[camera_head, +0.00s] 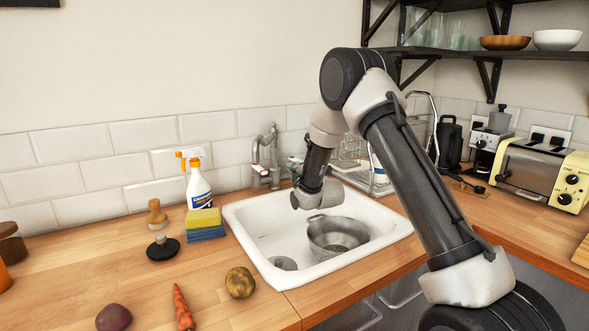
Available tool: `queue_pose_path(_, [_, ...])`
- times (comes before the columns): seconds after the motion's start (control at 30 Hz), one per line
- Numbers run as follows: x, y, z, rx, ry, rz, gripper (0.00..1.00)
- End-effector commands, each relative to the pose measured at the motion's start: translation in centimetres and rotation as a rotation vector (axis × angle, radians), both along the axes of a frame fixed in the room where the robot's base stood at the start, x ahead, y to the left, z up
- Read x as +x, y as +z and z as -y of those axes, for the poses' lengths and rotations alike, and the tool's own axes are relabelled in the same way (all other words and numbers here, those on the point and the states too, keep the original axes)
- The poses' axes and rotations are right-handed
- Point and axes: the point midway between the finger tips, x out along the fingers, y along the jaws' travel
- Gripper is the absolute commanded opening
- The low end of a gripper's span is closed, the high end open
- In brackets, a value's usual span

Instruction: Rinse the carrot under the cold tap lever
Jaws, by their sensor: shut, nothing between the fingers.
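The orange carrot (182,307) lies on the wooden counter at the front left, between a purple root vegetable and a potato. The grey metal tap (265,160) stands at the back left corner of the white sink (262,258). My arm reaches over the sink and its wrist hangs above the back part of the basin. My gripper (291,165) is mostly hidden behind the wrist; the little that shows is close to the right of the tap. It is shut and holds nothing. I cannot tell whether it touches the tap or which lever is the cold one.
A metal colander (337,236) sits in the sink. Left of the sink are a sponge stack (205,224), a spray bottle (198,186), a wooden-handled brush (157,213), a dark round item (162,248) and the potato (240,282). A dish rack (353,153) stands behind my arm.

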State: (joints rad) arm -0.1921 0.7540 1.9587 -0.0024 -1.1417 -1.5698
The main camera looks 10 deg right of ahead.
Motion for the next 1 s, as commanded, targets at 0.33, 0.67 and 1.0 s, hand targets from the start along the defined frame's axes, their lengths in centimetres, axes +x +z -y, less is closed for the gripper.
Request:
queue_pose_path(0.33, [0.0, 0.0, 0.5, 0.000, -0.001, 0.000, 0.00])
queue_pose_path(0.67, [0.0, 0.0, 1.1, 0.000, -0.001, 0.000, 0.00])
queue_pose_path(1.0, [0.2, 0.0, 2.8, -0.001, -0.001, 0.000, 0.00])
